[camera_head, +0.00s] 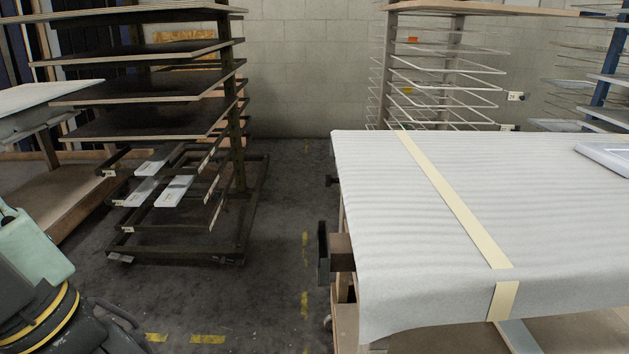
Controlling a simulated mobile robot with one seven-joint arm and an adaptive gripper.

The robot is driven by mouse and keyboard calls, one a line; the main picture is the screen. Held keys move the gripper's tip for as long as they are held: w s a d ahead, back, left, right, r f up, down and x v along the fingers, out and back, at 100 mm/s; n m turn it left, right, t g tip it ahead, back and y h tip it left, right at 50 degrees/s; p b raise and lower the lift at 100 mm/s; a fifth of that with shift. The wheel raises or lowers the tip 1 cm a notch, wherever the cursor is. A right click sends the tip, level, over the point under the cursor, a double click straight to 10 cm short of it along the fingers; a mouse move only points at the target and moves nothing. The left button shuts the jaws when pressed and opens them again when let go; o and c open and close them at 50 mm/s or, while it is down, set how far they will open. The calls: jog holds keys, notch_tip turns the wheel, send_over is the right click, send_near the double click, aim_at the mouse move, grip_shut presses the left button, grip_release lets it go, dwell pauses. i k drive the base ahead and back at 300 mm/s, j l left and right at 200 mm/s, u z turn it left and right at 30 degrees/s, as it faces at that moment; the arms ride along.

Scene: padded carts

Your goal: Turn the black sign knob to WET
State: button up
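I cannot make out a black sign knob or any WET lettering in the head view. Small labels on the racks are too small to read. A black upright part (322,252) sticks out from the left side of the padded cart, and a smaller dark part (331,181) sits farther back on the same side. I cannot tell whether either is a knob. My gripper is not in view.
The cart's padded white top (480,190), with a cream strap (450,195), fills the right. A dark shelf rack (190,254) stands left, a wire rack (445,84) behind. A pale green and black machine (35,245) is at lower left. Dark floor (275,240) lies clear between.

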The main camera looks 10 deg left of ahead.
aim_at(328, 179)
jog(key=j+z, duration=0.1)
jog(key=j, duration=0.8)
jog(key=i+j, duration=0.1)
jog(key=j, duration=0.45)
jog(key=i+j+z, duration=0.1)
jog(key=j, duration=0.5)
jog(key=i+j, duration=0.1)
jog(key=j, duration=0.45)
